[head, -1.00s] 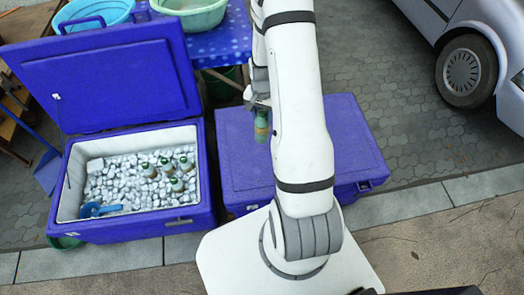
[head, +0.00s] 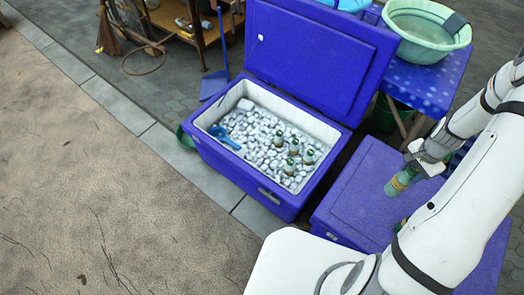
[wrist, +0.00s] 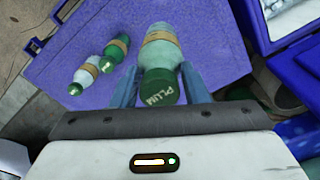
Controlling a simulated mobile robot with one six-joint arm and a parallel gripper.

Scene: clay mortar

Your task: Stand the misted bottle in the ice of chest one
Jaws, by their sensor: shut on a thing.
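My gripper (head: 418,166) is shut on a pale, cloudy green bottle (head: 402,182) and holds it over the lid of a closed blue chest (head: 360,190). In the wrist view the bottle (wrist: 161,50) sits between the two fingers, its dark green cap marked PLUM towards the camera. Two similar bottles (wrist: 115,50) (wrist: 86,74) lie on the lid there. The open blue chest (head: 250,187) stands to the left, full of ice (head: 262,150), with several green-capped bottles (head: 291,166) upright in it. No chest number is readable.
A blue scoop (head: 224,138) lies in the ice at the left end. The raised lid (head: 320,60) stands behind the open chest. A spotted blue table (head: 425,78) with a pale green basin (head: 425,35) is behind right. Paving at left is clear.

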